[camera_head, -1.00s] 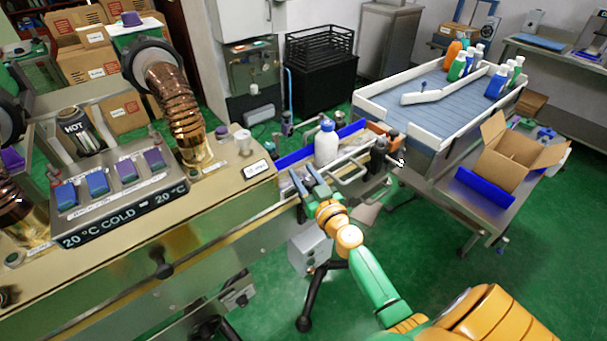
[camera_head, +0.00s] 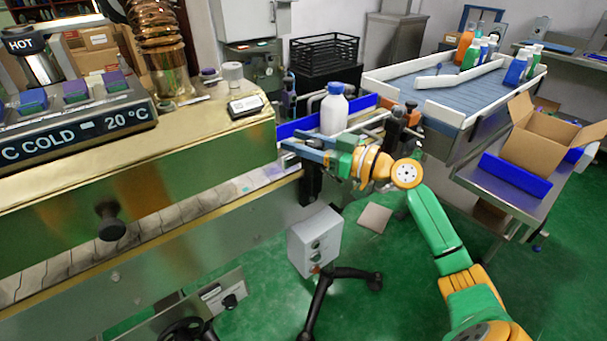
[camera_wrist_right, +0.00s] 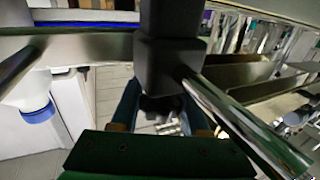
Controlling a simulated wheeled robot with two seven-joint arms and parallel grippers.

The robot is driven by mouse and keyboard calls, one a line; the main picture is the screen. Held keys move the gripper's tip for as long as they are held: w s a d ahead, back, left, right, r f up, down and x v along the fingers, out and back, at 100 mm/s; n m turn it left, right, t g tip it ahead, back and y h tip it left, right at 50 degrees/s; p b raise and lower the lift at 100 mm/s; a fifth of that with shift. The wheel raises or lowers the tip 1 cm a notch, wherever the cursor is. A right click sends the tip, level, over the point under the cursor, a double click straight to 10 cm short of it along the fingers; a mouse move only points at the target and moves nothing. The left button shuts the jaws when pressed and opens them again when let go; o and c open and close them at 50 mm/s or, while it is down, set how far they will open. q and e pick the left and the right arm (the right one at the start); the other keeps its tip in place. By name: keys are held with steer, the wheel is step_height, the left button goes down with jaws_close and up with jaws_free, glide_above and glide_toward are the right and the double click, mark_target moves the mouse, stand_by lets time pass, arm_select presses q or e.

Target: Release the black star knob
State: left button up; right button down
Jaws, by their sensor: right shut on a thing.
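My right gripper (camera_head: 293,147) reaches in from the right across the near guide rail, beside the white bottle. In the right wrist view its blue fingers (camera_wrist_right: 160,112) are on either side of a dark knob (camera_wrist_right: 158,103), which looks like the black star knob under a black clamp block (camera_wrist_right: 170,62). The gripper is shut on it. In the head view the fingers hide the knob, and a black post (camera_head: 311,182) shows just below them. My left gripper is not in view.
A white bottle (camera_head: 334,110) with a blue cap stands on the conveyor behind the gripper. A metal rod (camera_wrist_right: 245,125) runs close to the fingers. Another black knob (camera_head: 110,222) is on the machine's front.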

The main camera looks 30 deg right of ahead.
steer(key=n+y+b, duration=0.1)
steer(key=n+g+y+b, duration=0.1)
steer(key=b, duration=0.1)
steer(key=shift+s+a+f+g+y, duration=0.1)
steer(key=shift+a+f+g+y, duration=0.05)
steer(key=shift+f+g+y, duration=0.2)
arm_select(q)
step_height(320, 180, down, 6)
arm_select(e)
steer(key=shift+s+a+r+n+g+y, duration=0.1)
steer(key=shift+s+a+n+g+y, duration=0.1)
steer(key=shift+n+g+y, duration=0.65)
steer(key=shift+s+a+r+n+g+y, duration=0.15)
steer(key=shift+n+g+y, duration=0.65)
steer(key=shift+g, duration=0.2)
steer(key=shift+s+a+r+n+g+y, duration=0.1)
steer(key=shift+s+a+n+g+y, duration=0.1)
steer(key=shift+n+g+y, duration=0.65)
steer(key=shift+f+g, duration=0.1)
steer(key=shift+g, duration=0.25)
steer(key=c, duration=0.5)
jaws_free()
steer(key=shift+b, duration=0.3)
steer(key=shift+o, duration=0.5)
steer(key=shift+a, duration=0.1)
